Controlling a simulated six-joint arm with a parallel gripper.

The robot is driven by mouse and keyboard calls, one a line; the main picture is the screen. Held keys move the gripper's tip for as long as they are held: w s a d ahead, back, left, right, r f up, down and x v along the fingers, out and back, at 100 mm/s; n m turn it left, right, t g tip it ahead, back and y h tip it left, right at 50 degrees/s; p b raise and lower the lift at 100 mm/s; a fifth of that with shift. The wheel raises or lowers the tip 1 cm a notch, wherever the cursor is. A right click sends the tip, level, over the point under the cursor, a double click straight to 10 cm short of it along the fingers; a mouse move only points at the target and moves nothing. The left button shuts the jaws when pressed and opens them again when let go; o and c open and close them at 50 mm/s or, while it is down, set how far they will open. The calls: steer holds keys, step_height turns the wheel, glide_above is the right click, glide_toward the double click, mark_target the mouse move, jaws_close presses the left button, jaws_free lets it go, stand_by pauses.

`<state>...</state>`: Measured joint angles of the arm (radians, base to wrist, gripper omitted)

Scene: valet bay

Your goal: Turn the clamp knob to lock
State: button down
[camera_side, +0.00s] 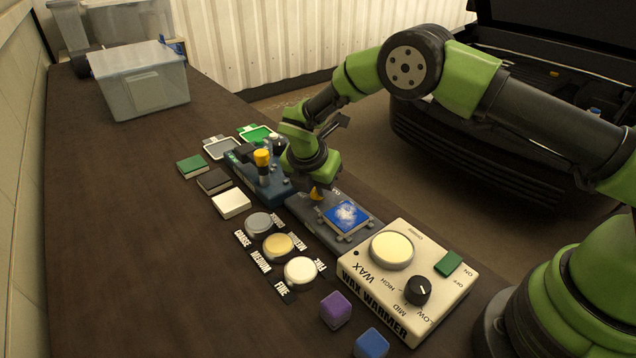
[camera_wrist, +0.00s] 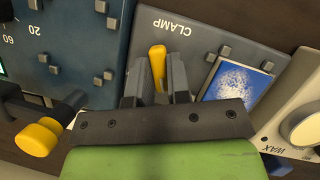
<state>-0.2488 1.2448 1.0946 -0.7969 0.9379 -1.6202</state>
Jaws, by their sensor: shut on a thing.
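The clamp knob is an orange-yellow lever-like grip (camera_wrist: 157,62) on a grey-blue plate (camera_wrist: 205,25) marked CLAMP. My gripper (camera_wrist: 158,78) has its two dark fingers closed on either side of the knob. In the side view my gripper (camera_side: 315,188) points down at the plate, and only a small orange bit of the knob (camera_side: 317,197) shows beneath it. A blue speckled square panel (camera_side: 347,216) lies on the same plate, right of the knob, with small clips around its edge. The knob's base is hidden by the fingers.
A blue fixture with a yellow-topped handle (camera_side: 262,157) stands close on the left of my gripper. The cream wax warmer (camera_side: 440,290) is at the right. Round tins, coloured blocks and a lidded clear bin (camera_side: 140,85) share the brown bench; its left side is clear.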

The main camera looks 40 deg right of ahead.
steer(key=m+g, duration=0.1)
steer(key=m, duration=0.2)
steer(key=m+g, duration=0.1)
steer(key=m, duration=0.2)
steer(key=shift+m, duration=0.3)
stand_by(0.4)
steer(key=c, duration=1.1)
jaws_free()
steer(key=shift+v, duration=3.75)
steer(key=shift+w+a, duration=0.1)
steer(key=shift+w, duration=0.05)
